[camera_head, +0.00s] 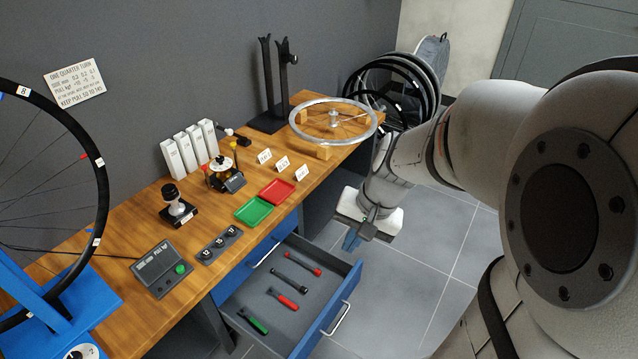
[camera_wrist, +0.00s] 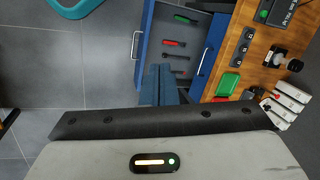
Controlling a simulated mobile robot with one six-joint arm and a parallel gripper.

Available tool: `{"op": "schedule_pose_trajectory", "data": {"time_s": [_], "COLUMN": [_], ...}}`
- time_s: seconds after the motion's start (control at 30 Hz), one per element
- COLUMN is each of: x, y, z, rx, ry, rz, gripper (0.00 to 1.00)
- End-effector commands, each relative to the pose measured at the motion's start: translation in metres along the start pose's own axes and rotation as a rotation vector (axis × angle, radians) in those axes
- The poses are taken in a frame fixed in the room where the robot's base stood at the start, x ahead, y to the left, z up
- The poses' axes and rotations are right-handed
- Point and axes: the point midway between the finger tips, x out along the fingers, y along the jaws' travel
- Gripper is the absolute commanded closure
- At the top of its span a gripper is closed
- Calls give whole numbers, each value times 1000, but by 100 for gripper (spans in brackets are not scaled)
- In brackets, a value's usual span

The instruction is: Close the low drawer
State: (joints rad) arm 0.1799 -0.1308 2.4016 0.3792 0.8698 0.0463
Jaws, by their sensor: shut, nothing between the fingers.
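The low drawer (camera_head: 350,285) is blue with a grey inside and stands pulled out from under the wooden bench. Its pale bar handle (camera_head: 341,318) is on the outer front. In the wrist view the open drawer (camera_wrist: 147,30) lies ahead of my gripper, with its handle (camera_wrist: 135,45) at the left. Several tools with red, black and green grips lie in it. My gripper (camera_head: 351,241) is shut and empty, pointing down beyond the drawer's far end in the head view. Its blue fingers (camera_wrist: 163,72) show near the drawer's near end in the wrist view; contact cannot be told.
A closed blue drawer front (camera_head: 266,254) sits above the open drawer. The wooden bench (camera_head: 140,222) carries a green tray (camera_head: 254,211), a red tray (camera_head: 277,191), a wheel (camera_head: 333,121) and small devices. The grey tiled floor (camera_head: 440,255) is clear beside the drawer.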

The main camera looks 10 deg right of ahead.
Motion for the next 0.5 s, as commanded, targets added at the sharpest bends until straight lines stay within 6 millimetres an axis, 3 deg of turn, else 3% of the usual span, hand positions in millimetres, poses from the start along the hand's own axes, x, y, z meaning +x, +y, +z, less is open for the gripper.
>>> {"op": "schedule_pose_trajectory", "data": {"time_s": [0.03, 0.27, 0.5], "x": [33, 125, 230], "y": [9, 35, 90], "z": [-14, -74, -139], "rx": [94, 519, 987], "ry": [-32, -128, -198], "rz": [-34, -198, -355], "gripper": [100, 100, 100]}}
